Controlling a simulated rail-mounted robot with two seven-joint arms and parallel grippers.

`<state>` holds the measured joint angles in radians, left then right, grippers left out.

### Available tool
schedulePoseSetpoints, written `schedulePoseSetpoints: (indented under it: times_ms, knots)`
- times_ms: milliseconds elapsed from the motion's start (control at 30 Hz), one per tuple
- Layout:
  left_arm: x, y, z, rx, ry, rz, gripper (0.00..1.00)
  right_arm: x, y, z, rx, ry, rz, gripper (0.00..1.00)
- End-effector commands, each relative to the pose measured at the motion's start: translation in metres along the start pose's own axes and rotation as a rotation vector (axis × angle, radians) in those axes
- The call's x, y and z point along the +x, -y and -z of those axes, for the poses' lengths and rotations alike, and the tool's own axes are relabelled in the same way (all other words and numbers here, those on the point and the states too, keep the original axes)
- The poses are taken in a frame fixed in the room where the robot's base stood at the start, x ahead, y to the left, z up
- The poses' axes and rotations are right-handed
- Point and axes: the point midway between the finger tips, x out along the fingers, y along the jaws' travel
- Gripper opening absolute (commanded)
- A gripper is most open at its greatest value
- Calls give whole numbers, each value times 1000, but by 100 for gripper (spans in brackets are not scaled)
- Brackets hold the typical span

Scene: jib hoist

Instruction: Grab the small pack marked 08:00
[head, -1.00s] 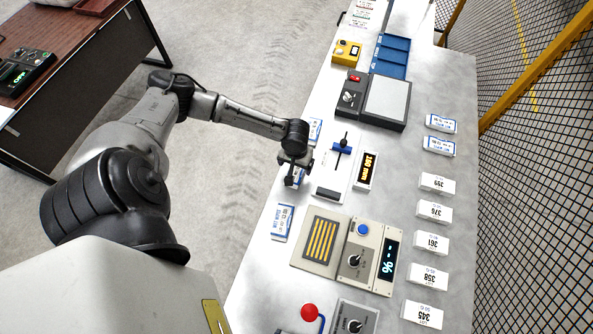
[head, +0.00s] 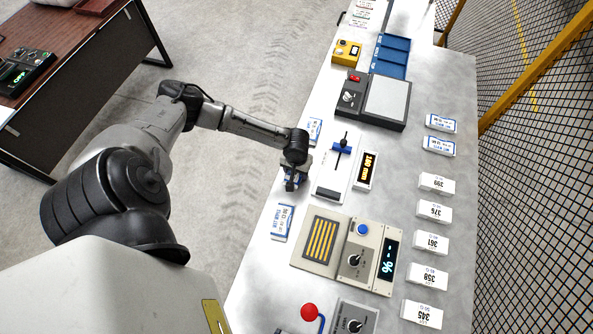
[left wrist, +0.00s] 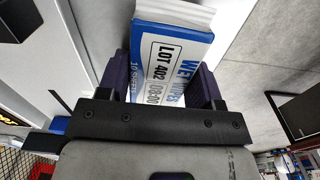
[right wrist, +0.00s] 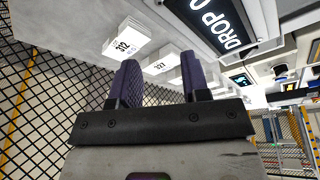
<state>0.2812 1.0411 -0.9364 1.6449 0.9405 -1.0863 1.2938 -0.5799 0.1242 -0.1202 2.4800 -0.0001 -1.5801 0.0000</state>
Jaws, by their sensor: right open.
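The small pack marked 08:00 (left wrist: 172,62) is white and blue. In the left wrist view its label reads LOT 402 08:00 and WET WIPES. My left gripper (head: 292,182) is down at the bench's left edge, over this pack. In the left wrist view the fingers of my left gripper (left wrist: 163,84) lie on either side of the pack, close to its sides; whether they press on it cannot be told. In the head view the gripper mostly hides the pack. My right gripper (right wrist: 158,72) is open and empty, shown in the right wrist view.
Similar packs lie on the bench, one nearer (head: 282,222) and one farther (head: 315,131). A slider panel (head: 340,165) and a display reading 180 mm (head: 368,170) stand just right of the left gripper. Numbered white boxes (head: 431,243) line the right side.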

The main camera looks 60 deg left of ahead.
Motion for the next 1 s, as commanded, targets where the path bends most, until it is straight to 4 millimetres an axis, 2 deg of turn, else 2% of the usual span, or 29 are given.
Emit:
schedulePoseSetpoints:
  times_ms: [33,233,667,867,1000]
  knots:
    - [0,0,0,0,0,0,54,0,0,0,1,0,1,43]
    - [0,0,0,0,0,0,35,0,2,0,6,-1,5,43]
    - [-7,0,0,0,0,0,35,-8,2,3,8,-1,6,43]
    - [-24,0,0,0,1,-1,35,-28,0,9,5,-1,4,43]
    - [-40,0,0,-1,1,-1,35,-48,-2,15,1,0,0,43]
